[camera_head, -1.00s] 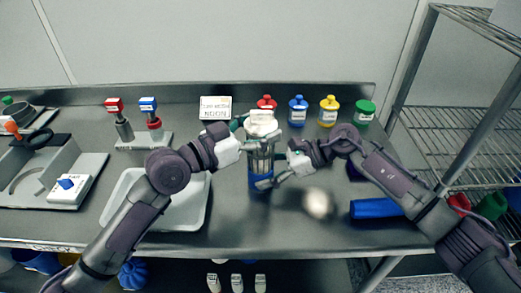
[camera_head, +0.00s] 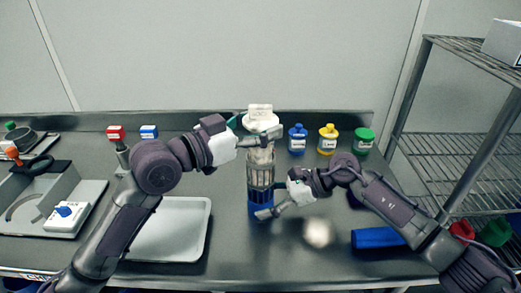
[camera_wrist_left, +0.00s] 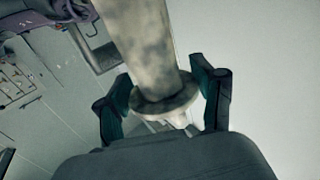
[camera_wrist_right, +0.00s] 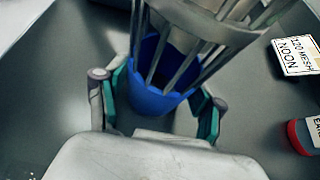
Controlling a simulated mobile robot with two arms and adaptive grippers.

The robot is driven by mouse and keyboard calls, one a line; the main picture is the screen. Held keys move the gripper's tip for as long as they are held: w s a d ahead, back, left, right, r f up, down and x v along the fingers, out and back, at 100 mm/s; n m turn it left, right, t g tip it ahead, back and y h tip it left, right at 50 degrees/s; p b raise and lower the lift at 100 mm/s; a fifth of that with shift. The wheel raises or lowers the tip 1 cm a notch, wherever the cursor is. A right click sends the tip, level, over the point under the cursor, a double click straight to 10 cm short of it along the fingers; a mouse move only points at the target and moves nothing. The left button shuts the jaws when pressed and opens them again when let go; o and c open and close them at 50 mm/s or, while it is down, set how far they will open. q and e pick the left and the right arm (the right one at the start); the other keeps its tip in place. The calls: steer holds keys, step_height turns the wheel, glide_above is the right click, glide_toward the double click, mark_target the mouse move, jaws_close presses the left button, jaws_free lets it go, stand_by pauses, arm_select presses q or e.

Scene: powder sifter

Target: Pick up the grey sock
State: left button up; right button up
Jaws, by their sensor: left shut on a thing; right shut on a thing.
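The grey sock (camera_head: 260,155) is a mottled grey sleeve under a white labelled cap (camera_head: 260,115). My left gripper (camera_head: 258,137) is shut at its upper end; in the left wrist view the mottled sleeve (camera_wrist_left: 148,50) and its round collar (camera_wrist_left: 168,103) lie between the fingers. The sock's lower end is hidden in or behind a metal bar cage (camera_head: 260,177) with a blue base (camera_head: 258,201). My right gripper (camera_head: 272,212) is shut around the blue base, which also shows in the right wrist view (camera_wrist_right: 155,98).
Blue (camera_head: 298,139), yellow (camera_head: 328,139) and green-lidded (camera_head: 364,140) jars stand at the back. A white tray (camera_head: 175,252) lies left of the cage. A blue roll (camera_head: 377,238) lies to the right, by a wire shelf (camera_head: 465,160).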

arm_select(q)
step_height(320, 180, up, 20)
arm_select(e)
steer(key=o, duration=0.9)
steer(key=shift+o, duration=0.2)
